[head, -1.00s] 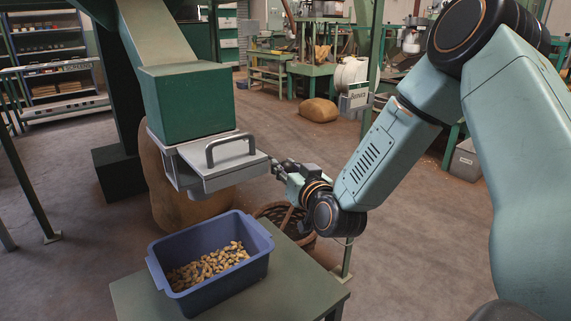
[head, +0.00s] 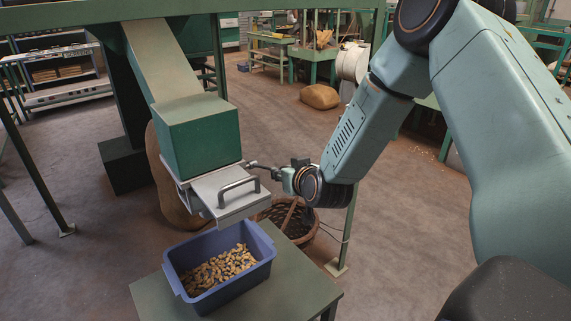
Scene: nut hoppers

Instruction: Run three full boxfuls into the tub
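A blue tub (head: 232,284) stands on a green table below the hopper, with a layer of peanuts (head: 218,268) on its bottom. The green hopper box (head: 203,138) ends in a grey metal slide gate (head: 226,203) with a bar handle (head: 239,186), above the tub. No nuts are seen falling. My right gripper (head: 262,168) is at the right side of the gate, close to its back edge; its fingers are small and partly hidden, so I cannot tell whether they touch it or are open. My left gripper is not in view.
The green table (head: 290,277) has bare top right of the tub. A wicker basket (head: 290,222) and a brown sack (head: 168,196) stand on the floor behind it. A green post rises by the table's right; another sack (head: 320,96) lies further back.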

